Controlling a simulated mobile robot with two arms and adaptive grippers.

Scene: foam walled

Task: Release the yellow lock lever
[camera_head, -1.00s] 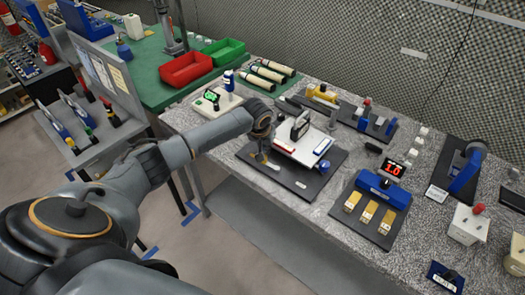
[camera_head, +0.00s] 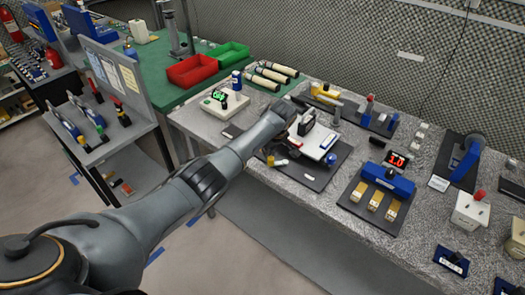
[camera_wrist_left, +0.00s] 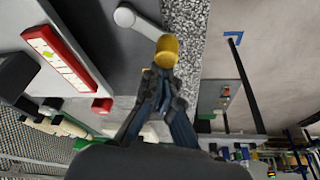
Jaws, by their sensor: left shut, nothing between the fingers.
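The lock lever shows in the left wrist view as a pale grey arm with a yellow round end (camera_wrist_left: 167,50), over a dark base plate. In the head view its pale and yellow parts (camera_head: 281,162) are small at the left front of the dark plate (camera_head: 318,182). My left gripper (camera_wrist_left: 158,82) is shut and empty, with its fingertips right beside the yellow end; I cannot tell whether they touch. In the head view my left gripper (camera_head: 269,156) points down at the plate's left edge, partly hidden by my arm. My right gripper is not in view.
A white fixture block (camera_head: 314,138) with red and blue parts stands on the same plate. A blue unit with a red display (camera_head: 397,161) is to the right. Bare speckled tabletop lies in front of the plate.

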